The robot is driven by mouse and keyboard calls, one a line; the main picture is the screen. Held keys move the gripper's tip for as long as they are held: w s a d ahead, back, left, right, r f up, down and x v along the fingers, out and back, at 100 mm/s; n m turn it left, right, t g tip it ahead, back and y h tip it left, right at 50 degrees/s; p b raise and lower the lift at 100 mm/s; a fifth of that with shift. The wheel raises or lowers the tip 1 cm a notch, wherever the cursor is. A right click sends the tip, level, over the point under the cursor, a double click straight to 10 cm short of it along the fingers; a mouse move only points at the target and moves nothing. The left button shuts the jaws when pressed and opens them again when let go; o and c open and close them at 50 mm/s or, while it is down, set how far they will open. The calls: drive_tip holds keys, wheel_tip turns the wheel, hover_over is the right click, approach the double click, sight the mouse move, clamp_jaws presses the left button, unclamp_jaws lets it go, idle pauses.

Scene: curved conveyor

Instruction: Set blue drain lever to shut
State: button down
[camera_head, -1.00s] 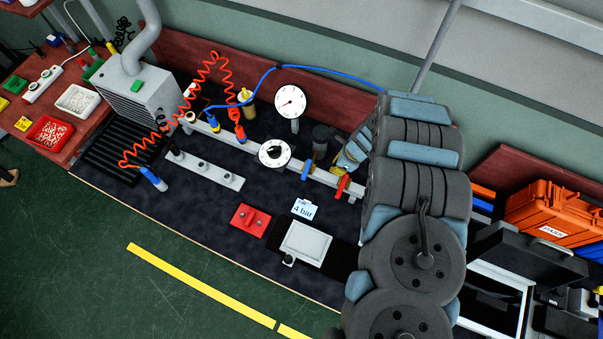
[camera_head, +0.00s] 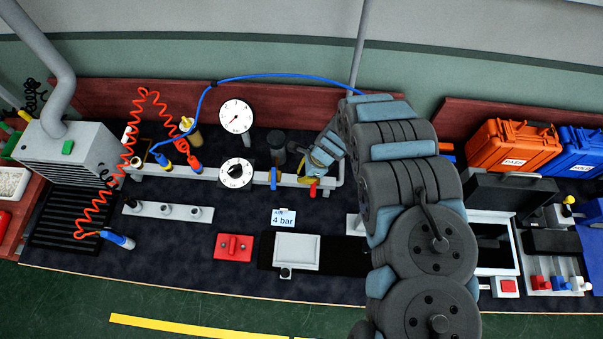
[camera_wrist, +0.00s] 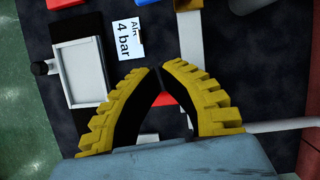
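The blue drain lever (camera_head: 273,179) hangs on the pale horizontal pipe (camera_head: 205,173), standing crosswise to it, below and right of the lower dial. A small blue piece at the top edge of the wrist view (camera_wrist: 143,2) appears to be this lever, mostly cut off. My gripper (camera_head: 318,166) is over the pipe's right end, right of the blue lever and apart from it, near a red lever (camera_head: 313,189). In the wrist view its yellow fingers (camera_wrist: 158,70) converge until their tips nearly meet, with nothing seen held. Red shows behind, between the fingers.
Two dials (camera_head: 236,116) stand left of the blue lever, with a dark cylinder (camera_head: 276,146) just behind the pipe. A "4 bar" card (camera_head: 284,218), a red block (camera_head: 233,247) and a grey plate (camera_head: 297,251) lie in front. The dark mat between is clear.

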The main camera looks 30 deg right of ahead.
sight(274, 179)
drive_tip(key=w+a+f, duration=0.3)
drive_tip(key=a+f, duration=0.2)
drive_tip(key=f, duration=0.1)
drive_tip(key=shift+w+a, duration=0.15)
drive_tip(key=shift+a, duration=0.15)
idle(0.3)
drive_tip(key=shift+p, duration=0.4)
